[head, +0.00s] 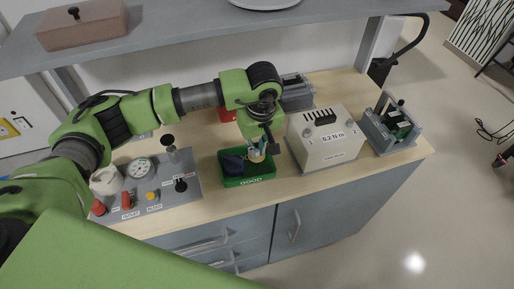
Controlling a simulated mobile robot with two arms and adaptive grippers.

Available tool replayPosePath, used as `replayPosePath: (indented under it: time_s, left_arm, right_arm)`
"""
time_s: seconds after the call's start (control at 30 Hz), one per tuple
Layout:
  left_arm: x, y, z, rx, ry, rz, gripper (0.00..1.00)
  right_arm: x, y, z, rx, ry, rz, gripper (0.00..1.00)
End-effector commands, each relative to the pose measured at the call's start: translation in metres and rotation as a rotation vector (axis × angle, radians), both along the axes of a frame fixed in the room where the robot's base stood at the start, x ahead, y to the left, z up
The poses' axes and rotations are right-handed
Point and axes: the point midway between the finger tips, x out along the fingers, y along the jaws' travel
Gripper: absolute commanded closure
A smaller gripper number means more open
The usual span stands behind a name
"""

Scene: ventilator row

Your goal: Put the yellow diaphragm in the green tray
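The green tray (246,182), marked GOOD, sits near the bench's front edge. A dark blue piece (233,163) lies in its left part. My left gripper (260,149) points down over the tray's right part. A small pale yellow piece (257,155), which looks like the yellow diaphragm, shows at its fingertips. It is partly covered by the fingers, and I cannot tell whether they grip it or whether it touches the tray floor. My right gripper is not in view.
A cream box marked 0.2 N m (326,143) stands close right of the tray. A grey panel (160,203) with a gauge and knobs is at left. A grey fixture (390,130) stands far right. A red bin (227,115) is behind my gripper. A shelf (200,38) overhangs the back.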

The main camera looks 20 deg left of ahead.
Motion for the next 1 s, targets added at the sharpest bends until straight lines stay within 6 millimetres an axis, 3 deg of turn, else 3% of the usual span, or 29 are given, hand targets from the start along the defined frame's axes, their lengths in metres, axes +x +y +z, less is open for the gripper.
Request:
replayPosePath:
  time_s: [0.03, 0.07, 0.43, 0.63, 0.67, 0.73, 1.0]
  left_arm:
    - [0.000, 0.000, 0.001, 0.000, 0.000, 0.000, 0.78]
    - [0.000, 0.000, 0.001, 0.000, 0.000, 0.000, 0.71]
    - [0.000, 0.000, 0.003, 0.000, 0.000, 0.000, 0.71]
    - [0.000, 0.000, 0.019, -0.001, 0.001, 0.001, 0.71]
    - [0.001, -0.001, 0.020, -0.002, -0.003, 0.000, 0.71]
    - [0.000, -0.002, 0.033, -0.003, -0.009, -0.002, 0.71]
    - [-0.006, -0.007, 0.095, 0.000, -0.006, 0.000, 0.71]
  right_arm:
    - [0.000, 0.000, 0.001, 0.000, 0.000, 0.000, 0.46]
    - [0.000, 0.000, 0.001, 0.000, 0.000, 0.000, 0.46]
    - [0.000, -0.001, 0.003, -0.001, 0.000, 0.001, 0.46]
    - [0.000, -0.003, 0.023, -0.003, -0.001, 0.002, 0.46]
    - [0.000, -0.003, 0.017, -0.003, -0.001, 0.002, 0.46]
    - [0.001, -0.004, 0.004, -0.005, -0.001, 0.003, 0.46]
    - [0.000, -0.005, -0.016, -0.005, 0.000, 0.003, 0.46]
